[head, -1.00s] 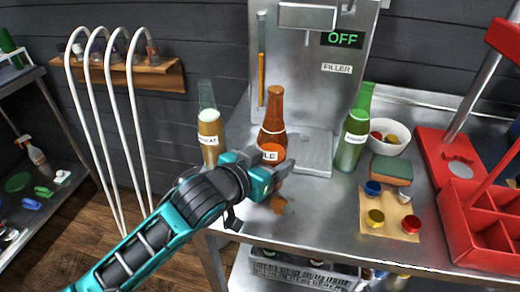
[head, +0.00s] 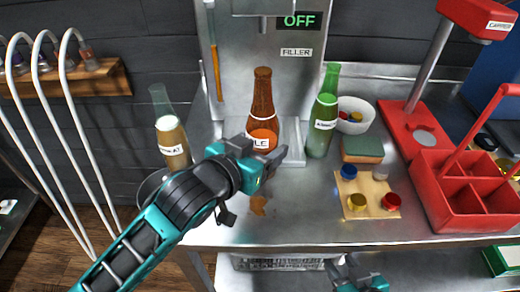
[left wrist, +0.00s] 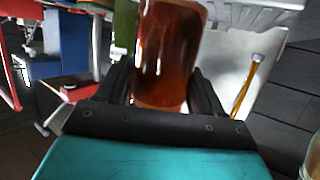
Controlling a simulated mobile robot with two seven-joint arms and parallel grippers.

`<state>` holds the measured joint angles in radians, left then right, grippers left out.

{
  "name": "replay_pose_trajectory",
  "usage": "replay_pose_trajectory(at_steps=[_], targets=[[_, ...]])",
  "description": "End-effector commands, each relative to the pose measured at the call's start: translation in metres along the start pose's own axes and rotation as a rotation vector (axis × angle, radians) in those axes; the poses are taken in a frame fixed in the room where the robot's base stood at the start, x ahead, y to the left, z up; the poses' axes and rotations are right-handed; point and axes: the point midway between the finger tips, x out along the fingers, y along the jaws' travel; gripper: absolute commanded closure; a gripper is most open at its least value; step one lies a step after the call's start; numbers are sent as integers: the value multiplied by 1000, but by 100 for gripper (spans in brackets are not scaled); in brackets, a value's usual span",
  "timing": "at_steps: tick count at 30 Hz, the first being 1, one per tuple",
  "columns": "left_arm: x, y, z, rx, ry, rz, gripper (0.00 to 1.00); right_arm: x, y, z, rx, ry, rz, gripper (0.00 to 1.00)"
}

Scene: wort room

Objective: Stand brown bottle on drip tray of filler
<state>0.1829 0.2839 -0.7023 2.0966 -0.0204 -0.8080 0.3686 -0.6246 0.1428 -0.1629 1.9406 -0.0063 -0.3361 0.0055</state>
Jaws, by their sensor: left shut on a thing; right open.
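The brown bottle (head: 262,100) with an orange-and-white label is upright in my left gripper (head: 270,158). In the left wrist view it fills the space between both fingers (left wrist: 165,98), its brown glass (left wrist: 170,50) close up. The filler (head: 262,50) stands behind, showing a green OFF display. Its drip tray (head: 293,135) shows partly to the right of the bottle. The gripper hides the bottle's base, so I cannot tell whether it touches the tray. My right gripper (head: 357,276) is open at the bottom edge, low in front of the table.
A green bottle (head: 321,120) stands close right of the tray. A pale amber bottle (head: 170,135) stands left. A white bowl (head: 355,118), a sponge (head: 362,149), a board with several caps (head: 366,193) and a red carrier (head: 468,195) occupy the right side.

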Motion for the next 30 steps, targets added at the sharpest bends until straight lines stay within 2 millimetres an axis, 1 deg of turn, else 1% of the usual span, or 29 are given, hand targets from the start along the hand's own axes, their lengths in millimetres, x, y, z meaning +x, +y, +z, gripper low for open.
replay_pose_trajectory(at_steps=[1, 26, 30], targets=[[4, -3, -4, 1, 6, -1, 62, 0, 0, 0, 0, 0, 0, 57], [71, -46, -21, 1, 6, -1, 62, 0, 0, 1, 0, 0, 0, 57], [83, -54, -21, 1, 7, -1, 62, 7, 0, 10, 0, 1, 0, 57]])
